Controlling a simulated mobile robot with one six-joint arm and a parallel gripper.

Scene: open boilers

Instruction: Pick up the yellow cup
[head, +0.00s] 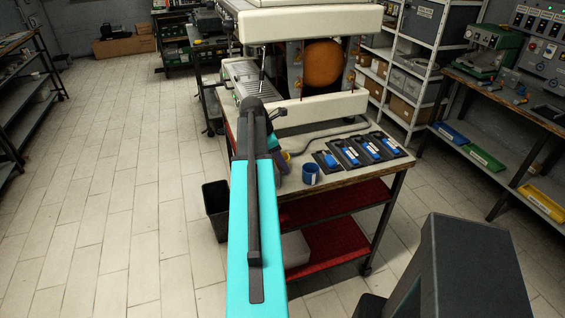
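A small patch of yellow, which looks like part of the yellow cup (287,156), shows at the left end of the workbench, just right of my arm. Most of it is hidden. My gripper (281,168) appears to be low behind my arm, close beside the yellow patch. Its fingers cannot be made out, so I cannot tell whether it is open or touches the cup. A blue cup (311,174) stands upright on the bench near its front edge, just right of the yellow patch.
Dark trays (362,150) with blue items lie on the bench right of the blue cup. A large cream machine with an orange round boiler (323,64) stands behind. A black bin (216,210) is on the floor at left.

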